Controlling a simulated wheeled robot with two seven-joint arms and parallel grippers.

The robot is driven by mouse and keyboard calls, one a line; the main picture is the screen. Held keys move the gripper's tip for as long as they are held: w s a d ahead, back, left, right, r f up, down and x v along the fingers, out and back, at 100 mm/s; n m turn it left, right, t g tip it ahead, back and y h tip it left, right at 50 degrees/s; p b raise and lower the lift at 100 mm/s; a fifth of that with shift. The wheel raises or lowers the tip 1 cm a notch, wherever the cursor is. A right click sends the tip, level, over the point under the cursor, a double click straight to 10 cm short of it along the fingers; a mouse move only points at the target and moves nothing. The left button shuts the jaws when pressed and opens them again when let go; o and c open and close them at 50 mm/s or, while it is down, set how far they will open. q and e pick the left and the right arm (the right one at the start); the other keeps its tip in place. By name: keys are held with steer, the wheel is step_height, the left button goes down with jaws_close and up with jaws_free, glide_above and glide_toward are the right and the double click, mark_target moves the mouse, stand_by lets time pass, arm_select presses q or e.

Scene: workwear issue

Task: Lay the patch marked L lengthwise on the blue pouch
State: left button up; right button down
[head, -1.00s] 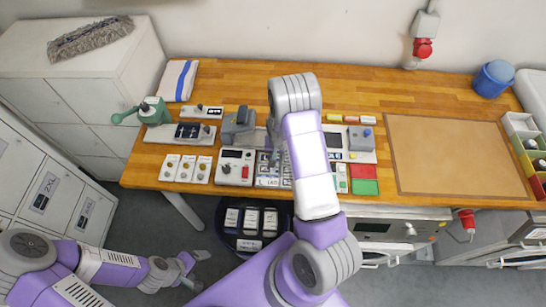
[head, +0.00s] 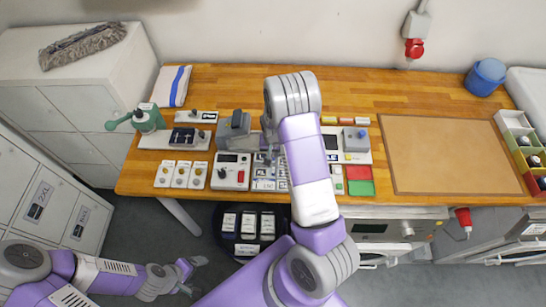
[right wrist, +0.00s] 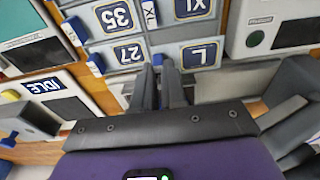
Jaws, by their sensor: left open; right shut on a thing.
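The patch marked L (right wrist: 201,53) appears upside down in the right wrist view, in a rack of grey labelled pieces with blue tabs. My right gripper (right wrist: 165,68) is shut at its blue tab, at the left end of the L piece; the fingers hide part of the contact. In the head view my right arm covers much of the rack (head: 265,184). A dark-blue rectangular piece (head: 183,137) lies on a pale board at the table's left; I cannot tell whether it is the blue pouch. My left gripper (head: 187,270) is open and empty, low in front of the table.
Pieces marked XL (right wrist: 194,8), 35 (right wrist: 116,16) and 27 (right wrist: 128,53) surround the L piece. A dark round bin (head: 221,245) with several labelled packs stands below the table's front edge. A green device (head: 146,118) stands at left. The tan mat (head: 450,155) is clear.

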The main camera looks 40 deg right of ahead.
step_height(320, 180, up, 6)
steer(key=shift+w+d+r, duration=0.1)
steer(key=shift+d, duration=0.05)
steer(key=w+d+r+b, duration=0.25)
steer(key=d+r, duration=0.35)
steer(key=d, duration=0.3)
steer(key=f, duration=0.4)
steer(key=d+f+p, duration=0.1)
steer(key=f, duration=0.1)
steer(key=shift+w+f, duration=0.2)
steer(key=shift+w, duration=0.2)
step_height(320, 180, down, 3)
steer(key=shift+s+a+f, duration=0.1)
steer(key=shift+f, duration=0.2)
